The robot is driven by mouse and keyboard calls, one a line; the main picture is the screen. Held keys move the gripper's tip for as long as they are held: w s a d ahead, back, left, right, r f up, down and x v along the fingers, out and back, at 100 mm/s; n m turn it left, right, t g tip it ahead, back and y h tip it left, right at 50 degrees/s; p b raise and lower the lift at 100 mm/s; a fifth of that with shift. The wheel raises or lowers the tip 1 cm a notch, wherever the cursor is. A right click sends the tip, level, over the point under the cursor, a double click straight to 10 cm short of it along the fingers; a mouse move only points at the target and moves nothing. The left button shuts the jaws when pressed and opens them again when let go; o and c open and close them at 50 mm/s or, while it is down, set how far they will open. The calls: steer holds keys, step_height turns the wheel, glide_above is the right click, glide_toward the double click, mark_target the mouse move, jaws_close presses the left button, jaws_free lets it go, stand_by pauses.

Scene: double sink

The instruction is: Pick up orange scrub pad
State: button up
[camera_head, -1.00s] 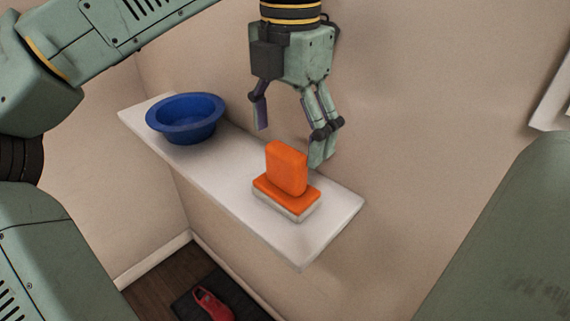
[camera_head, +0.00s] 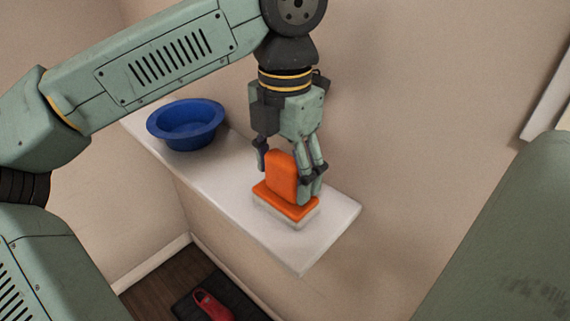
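An orange scrub pad (camera_head: 281,174) stands upright on a flat orange-topped pad with a pale lower layer (camera_head: 283,204), near the right end of the white shelf. My gripper (camera_head: 287,180) is lowered over the upright pad and points down. One finger is at the pad's upper left edge, partly hidden behind it. The other finger is close along its right side. Whether both fingers press on the pad cannot be made out.
A blue bowl (camera_head: 186,139) sits on the left part of the white shelf (camera_head: 318,243). The wall is close behind my gripper. The shelf's right end is clear. A red object (camera_head: 212,303) lies on a dark mat on the floor below.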

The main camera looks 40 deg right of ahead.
steer(key=c, duration=1)
steer(key=shift+a+r+b, duration=0.3)
steer(key=shift+a+b, duration=0.1)
steer(key=shift+b, duration=0.15)
steer(key=r+b, duration=0.1)
steer(key=r, duration=0.5)
steer(key=shift+a+r, duration=0.2)
steer(key=a, duration=0.6)
steer(key=s+a+b, duration=0.1)
steer(key=a, duration=1.1)
steer(key=shift+s+a+b, duration=0.25)
steer(key=shift+a+b, duration=0.05)
steer(key=shift+a, duration=0.05)
